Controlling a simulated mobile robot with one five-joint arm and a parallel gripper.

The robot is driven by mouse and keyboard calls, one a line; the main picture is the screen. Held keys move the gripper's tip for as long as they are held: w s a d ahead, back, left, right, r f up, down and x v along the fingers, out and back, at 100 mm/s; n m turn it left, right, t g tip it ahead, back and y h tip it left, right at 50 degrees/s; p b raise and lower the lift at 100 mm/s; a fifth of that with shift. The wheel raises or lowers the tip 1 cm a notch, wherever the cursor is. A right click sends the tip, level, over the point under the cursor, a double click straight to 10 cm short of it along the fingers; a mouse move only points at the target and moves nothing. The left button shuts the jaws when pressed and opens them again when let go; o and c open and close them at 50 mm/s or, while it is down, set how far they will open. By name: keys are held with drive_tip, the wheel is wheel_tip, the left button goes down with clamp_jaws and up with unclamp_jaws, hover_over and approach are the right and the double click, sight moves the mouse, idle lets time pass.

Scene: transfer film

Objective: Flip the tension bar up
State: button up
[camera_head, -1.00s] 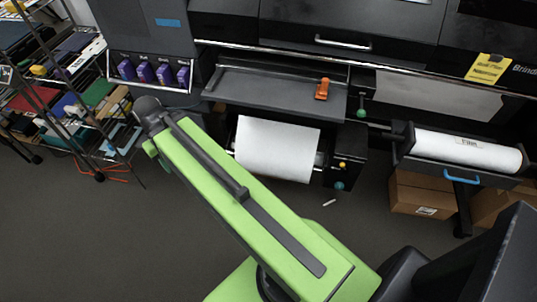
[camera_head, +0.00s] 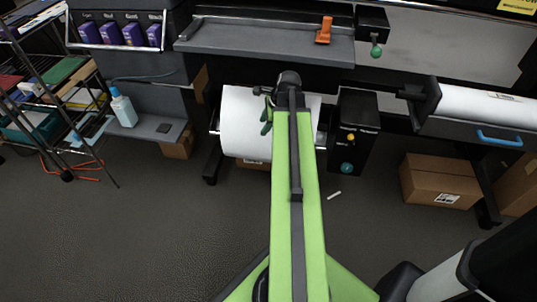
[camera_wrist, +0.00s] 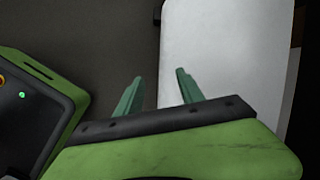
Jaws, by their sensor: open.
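The white film roll (camera_head: 241,122) hangs under the printer's front shelf, and its pale surface also fills the right middle of the wrist view (camera_wrist: 225,45). A thin light bar end (camera_head: 321,148) shows at the roll's lower right; I cannot tell whether this is the tension bar, as my arm covers the middle. My gripper (camera_head: 266,118) is in front of the roll, with its green fingers partly hidden by the wrist. In the wrist view my gripper (camera_wrist: 158,76) has its two fingers apart with nothing between them. I cannot tell its distance from the roll.
A black side unit with a yellow knob (camera_head: 350,137) and teal knob (camera_head: 347,168) stands right of the roll. An orange lever (camera_head: 324,32) is on the shelf above. A cardboard box (camera_head: 440,180) is at the right, a wire rack (camera_head: 60,110) at the left.

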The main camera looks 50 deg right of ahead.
sight(268, 139)
drive_tip(key=s+d+f+m, duration=0.2)
drive_tip(key=s+d+m, duration=0.1)
drive_tip(key=d, duration=0.2)
drive_tip(key=shift+t, duration=0.3)
drive_tip(key=b+x, duration=1.1)
drive_tip(key=shift+f, duration=0.1)
drive_tip(key=shift+w+f+b, duration=0.25)
drive_tip(key=shift+w+b, duration=0.05)
drive_tip(key=shift+b, duration=0.05)
drive_tip(key=shift+r, duration=0.1)
clamp_jaws()
drive_tip(key=shift+d, duration=0.1)
